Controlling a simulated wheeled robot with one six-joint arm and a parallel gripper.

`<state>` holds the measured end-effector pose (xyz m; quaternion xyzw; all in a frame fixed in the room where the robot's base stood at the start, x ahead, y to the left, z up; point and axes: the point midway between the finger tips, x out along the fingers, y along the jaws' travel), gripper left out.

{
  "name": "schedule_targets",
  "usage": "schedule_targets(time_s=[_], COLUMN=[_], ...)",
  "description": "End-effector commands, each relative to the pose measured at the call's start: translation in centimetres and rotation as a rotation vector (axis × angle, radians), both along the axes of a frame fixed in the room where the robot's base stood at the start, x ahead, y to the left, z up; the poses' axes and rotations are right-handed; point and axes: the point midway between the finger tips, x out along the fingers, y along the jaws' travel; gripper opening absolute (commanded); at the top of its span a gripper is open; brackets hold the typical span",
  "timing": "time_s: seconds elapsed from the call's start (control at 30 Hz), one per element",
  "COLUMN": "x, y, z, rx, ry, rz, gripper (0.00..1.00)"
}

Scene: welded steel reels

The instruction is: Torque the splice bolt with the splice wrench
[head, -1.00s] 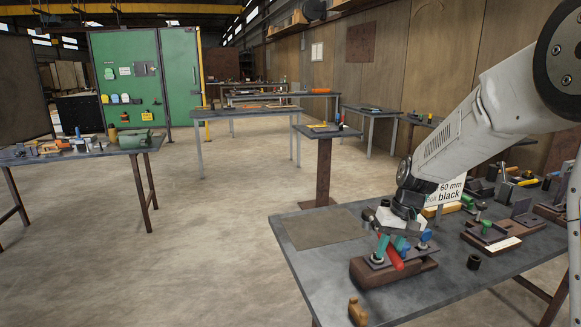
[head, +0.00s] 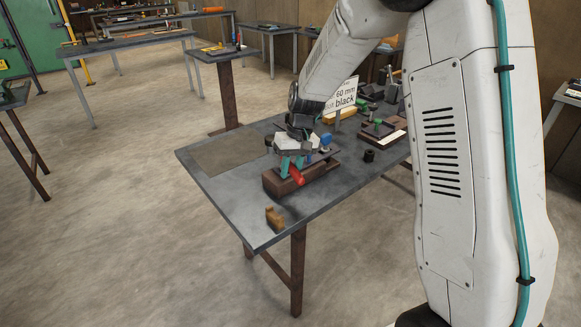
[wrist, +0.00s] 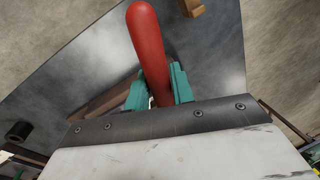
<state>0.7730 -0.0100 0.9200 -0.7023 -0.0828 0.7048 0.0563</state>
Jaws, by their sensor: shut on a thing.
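The splice wrench shows as a red handle (wrist: 148,45) in the wrist view. The handle also shows in the head view (head: 296,175), sticking out low at the front of a brown fixture (head: 318,174) with a dark top plate. My gripper (head: 290,163) is over this fixture, its teal fingers shut on the red handle; in the wrist view the fingers (wrist: 158,88) lie on both sides of it. The wrench's working end is hidden under my gripper. I cannot make out the splice bolt. A blue part (head: 326,141) stands just right of my gripper.
A tan block (head: 275,217) stands near the table's front edge. A dark cylinder (head: 369,156) and a second fixture (head: 378,130) are to the right. A sign (head: 342,97) reading "60 mm black" stands behind. A flat brown mat (head: 229,155) lies left, with bare tabletop around it.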

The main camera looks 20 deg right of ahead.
Motion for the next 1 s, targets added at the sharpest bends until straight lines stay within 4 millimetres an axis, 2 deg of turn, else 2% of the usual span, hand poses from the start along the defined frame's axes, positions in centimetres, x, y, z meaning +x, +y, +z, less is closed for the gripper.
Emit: schedule_targets(time_s=[0.1, 0.2, 0.33, 0.6, 1.0], x=[-1.3, -3.1, -4.8, -5.5, -5.3], y=[3.8, 7.0, 9.0, 9.1, 9.0], z=[1.5, 2.6, 3.0, 2.5, 2.5], rx=[0.001, 0.001, 0.001, 0.001, 0.002], ry=[-0.004, -0.004, -0.003, -0.002, -0.002], rz=[0.025, -0.097, -0.306, -0.632, -0.699], gripper=[0.00, 0.00, 0.00, 0.00, 0.00])
